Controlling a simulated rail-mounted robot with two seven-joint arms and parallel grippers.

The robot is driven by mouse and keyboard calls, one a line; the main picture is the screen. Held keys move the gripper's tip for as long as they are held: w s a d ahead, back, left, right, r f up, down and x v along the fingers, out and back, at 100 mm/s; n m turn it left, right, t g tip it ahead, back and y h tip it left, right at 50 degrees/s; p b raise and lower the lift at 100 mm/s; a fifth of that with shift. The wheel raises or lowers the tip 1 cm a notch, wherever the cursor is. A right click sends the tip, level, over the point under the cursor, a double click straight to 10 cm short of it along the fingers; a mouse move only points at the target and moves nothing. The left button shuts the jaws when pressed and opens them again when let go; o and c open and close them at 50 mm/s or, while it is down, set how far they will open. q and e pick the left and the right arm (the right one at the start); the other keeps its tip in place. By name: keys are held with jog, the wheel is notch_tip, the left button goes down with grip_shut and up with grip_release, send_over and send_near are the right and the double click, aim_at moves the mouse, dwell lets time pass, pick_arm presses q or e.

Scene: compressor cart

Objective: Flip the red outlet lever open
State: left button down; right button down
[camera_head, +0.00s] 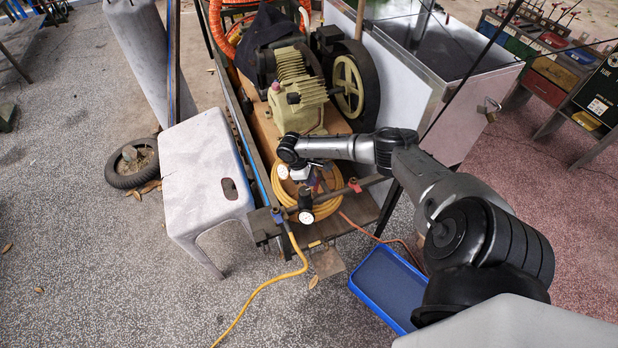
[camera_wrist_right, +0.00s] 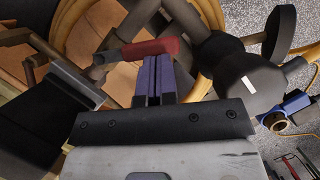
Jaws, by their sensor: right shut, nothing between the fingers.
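The red outlet lever (camera_wrist_right: 150,48) lies across the top of the dark pipework in the right wrist view. In the head view a red handle (camera_head: 354,185) shows on the pipe at the cart's front end. My right gripper (camera_wrist_right: 158,62) is shut and empty, with its purple fingertips at the lever's near side. I cannot tell if they touch it. In the head view the wrist hides part of this gripper (camera_head: 318,184), which points down over the pipe. My left gripper is not in view.
A gauge (camera_head: 306,217) and a coiled yellow hose (camera_head: 328,208) sit close to the gripper. A blue fitting (camera_wrist_right: 294,104) is at the pipe's end. The compressor (camera_head: 300,90) stands behind. A white stool (camera_head: 205,170) is left, and a blue tray (camera_head: 388,283) lies on the ground.

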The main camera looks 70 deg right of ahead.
jog(key=shift+f, duration=0.1)
jog(key=shift+w, duration=0.15)
jog(key=shift+w+d+b, duration=0.35)
jog(key=shift+w+b, duration=0.15)
jog(key=shift+b, duration=0.05)
